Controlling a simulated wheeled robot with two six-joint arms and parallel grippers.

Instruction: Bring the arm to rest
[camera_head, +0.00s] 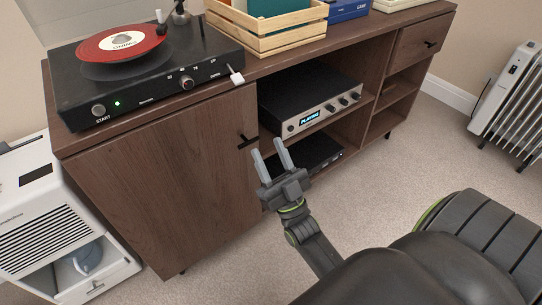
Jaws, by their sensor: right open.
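My right gripper (271,158) shows near the middle of the head view with its two grey fingers apart. It is open and empty, pointing up and away toward the front of the wooden cabinet (163,190). The fingertips appear just beside the black handle (247,141) of the cabinet door; I cannot tell whether they touch it. My right arm (317,250) reaches in from the lower right. My left gripper is not in view.
A turntable (70,92) with a red record (107,44) and a wooden crate (268,43) stand on the cabinet. An amplifier (310,100) sits on its open shelf. A white appliance (50,225) stands left, a radiator (508,95) right.

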